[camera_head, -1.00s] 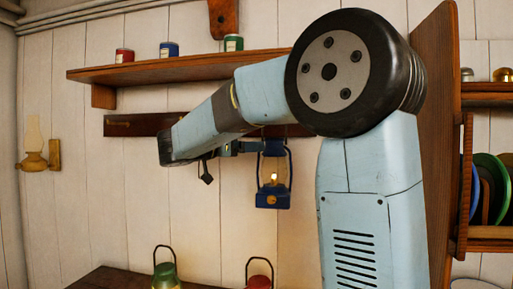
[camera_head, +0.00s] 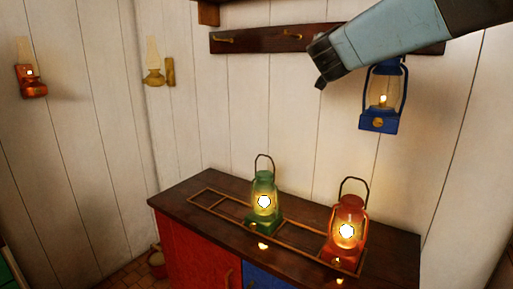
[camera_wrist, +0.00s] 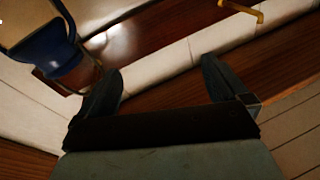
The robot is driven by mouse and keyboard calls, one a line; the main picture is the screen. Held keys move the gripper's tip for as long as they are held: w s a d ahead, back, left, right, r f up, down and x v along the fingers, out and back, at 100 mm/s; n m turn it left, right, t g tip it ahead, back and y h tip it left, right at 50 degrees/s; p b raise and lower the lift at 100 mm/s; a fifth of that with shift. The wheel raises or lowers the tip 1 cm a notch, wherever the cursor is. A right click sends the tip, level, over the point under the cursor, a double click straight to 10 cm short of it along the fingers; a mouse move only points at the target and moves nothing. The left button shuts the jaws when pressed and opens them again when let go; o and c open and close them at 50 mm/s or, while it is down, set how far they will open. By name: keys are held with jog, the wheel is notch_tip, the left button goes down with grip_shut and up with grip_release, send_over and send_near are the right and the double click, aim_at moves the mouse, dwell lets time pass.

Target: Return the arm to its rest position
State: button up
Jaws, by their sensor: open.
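My gripper (camera_wrist: 160,88) shows in the wrist view with its two dark fingers spread apart and nothing between them. The blue lantern also shows in the wrist view (camera_wrist: 52,50) at the upper left, apart from the fingers.
A green lantern (camera_head: 263,203) and a red lantern (camera_head: 346,232) stand lit on the dark cabinet top (camera_head: 185,197), by a divided wooden frame. Oil lamps are on the walls at left, one orange (camera_head: 31,82) and one brass (camera_head: 155,72). The wall above the cabinet's left part is clear.

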jog(key=s+a+f+n+g+y, duration=0.45)
jog(key=s+f+n+y, duration=0.25)
jog(key=s+f+y, duration=0.35)
jog(key=s+d+f+g+h, duration=0.2)
jog(key=s+d+f+g, duration=0.1)
jog(key=s+f, duration=0.6)
jog(key=s+d+f+m+g+h, duration=0.1)
jog(key=s+d+f+g, duration=0.2)
jog(key=s+f+g, duration=0.2)
jog(key=s+f, duration=0.3)
jog(key=s, duration=0.2)
jog(key=shift+f+h, duration=0.35)
jog(key=shift+f, duration=0.05)
jog(key=shift+d+g, duration=0.1)
jog(key=shift+g, duration=0.15)
